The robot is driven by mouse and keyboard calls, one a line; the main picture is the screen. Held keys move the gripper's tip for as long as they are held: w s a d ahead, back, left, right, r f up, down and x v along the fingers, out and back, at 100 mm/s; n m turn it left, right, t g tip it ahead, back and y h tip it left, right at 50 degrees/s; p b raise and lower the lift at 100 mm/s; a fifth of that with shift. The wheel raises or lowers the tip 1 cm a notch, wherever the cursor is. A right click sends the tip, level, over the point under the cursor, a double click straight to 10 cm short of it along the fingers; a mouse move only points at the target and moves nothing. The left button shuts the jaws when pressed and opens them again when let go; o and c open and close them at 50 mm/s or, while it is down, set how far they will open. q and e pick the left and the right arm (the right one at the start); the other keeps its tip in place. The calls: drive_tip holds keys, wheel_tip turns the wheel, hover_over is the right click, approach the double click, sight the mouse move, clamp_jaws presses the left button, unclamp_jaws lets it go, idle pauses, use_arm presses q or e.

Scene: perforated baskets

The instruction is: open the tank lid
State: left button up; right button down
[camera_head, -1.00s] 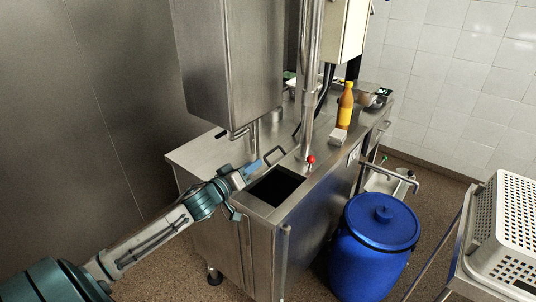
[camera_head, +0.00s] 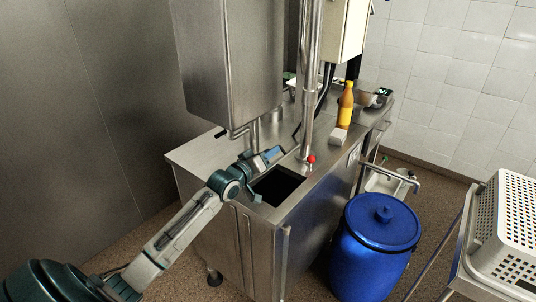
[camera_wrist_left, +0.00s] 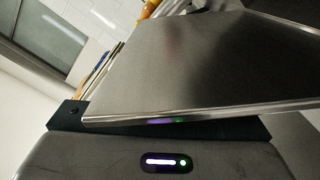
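The tank is a steel counter with a dark rectangular opening (camera_head: 277,186) in its top, near the front end. No lid covers this opening; I cannot clearly make out the lid as a separate part in the head view. My left gripper (camera_head: 268,156) is at the opening's far left edge, at counter height, its tip over the place where a bent metal handle showed earlier. Its fingers are too small to tell open from shut. In the left wrist view a smooth steel panel (camera_wrist_left: 205,60) fills the right side, close to the gripper; it may be the lid. My right gripper is out of view.
A steel box (camera_head: 225,65) hangs above the counter, and a vertical pipe (camera_head: 309,90) with a red knob (camera_head: 311,159) stands beside the opening. An orange bottle (camera_head: 345,106) stands farther back. A blue barrel (camera_head: 375,250) and a white perforated basket (camera_head: 515,225) are at right.

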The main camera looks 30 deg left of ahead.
use_arm(q)
clamp_jaws()
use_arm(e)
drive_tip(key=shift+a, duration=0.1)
